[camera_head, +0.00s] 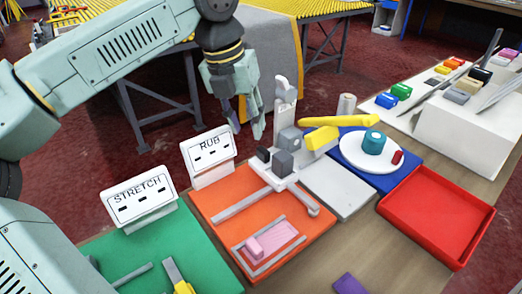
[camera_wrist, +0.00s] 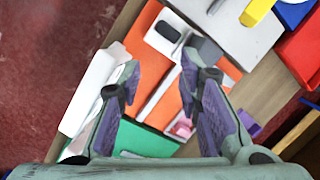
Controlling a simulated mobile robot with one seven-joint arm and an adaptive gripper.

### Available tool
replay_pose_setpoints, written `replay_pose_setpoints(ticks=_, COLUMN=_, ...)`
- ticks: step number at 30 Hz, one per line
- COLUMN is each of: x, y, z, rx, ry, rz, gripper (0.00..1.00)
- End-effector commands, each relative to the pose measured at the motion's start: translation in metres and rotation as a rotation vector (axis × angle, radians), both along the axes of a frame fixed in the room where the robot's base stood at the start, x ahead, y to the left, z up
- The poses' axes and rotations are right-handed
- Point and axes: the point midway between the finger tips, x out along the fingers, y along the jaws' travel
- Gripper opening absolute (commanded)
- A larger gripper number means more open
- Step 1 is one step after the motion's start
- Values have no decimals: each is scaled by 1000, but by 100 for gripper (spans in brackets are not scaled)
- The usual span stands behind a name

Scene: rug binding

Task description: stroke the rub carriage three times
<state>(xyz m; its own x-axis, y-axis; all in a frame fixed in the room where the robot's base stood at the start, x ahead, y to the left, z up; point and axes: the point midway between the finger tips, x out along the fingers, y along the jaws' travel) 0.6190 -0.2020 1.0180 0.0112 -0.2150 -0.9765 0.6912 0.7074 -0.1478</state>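The rub carriage seems to be the grey block (camera_head: 284,163) on a pale rail at the board's far end, beside a small black block (camera_head: 263,154). In the wrist view, a dark grey block (camera_wrist: 206,49) and the black block (camera_wrist: 167,31) show beyond the fingertips. My gripper (camera_head: 246,127) is open and empty, above and behind the RUB sign, apart from the carriage. Its spread fingers also show in the wrist view (camera_wrist: 160,68).
A framed pink piece (camera_head: 272,241) lies on the orange board's near end. The green board (camera_head: 155,250) and STRETCH sign (camera_head: 138,199) are at left. A red tray (camera_head: 437,216) and a blue mat with a white plate (camera_head: 354,150) are right.

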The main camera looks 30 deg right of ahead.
Motion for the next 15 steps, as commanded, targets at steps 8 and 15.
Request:
replay_pose_setpoints(ticks=8, x=3, y=-30, z=6, rx=137, ry=95, rz=576, gripper=35)
replay_pose_setpoints(ticks=15, x=2, y=-43, z=16, rx=192, ry=111, rz=906, gripper=35)
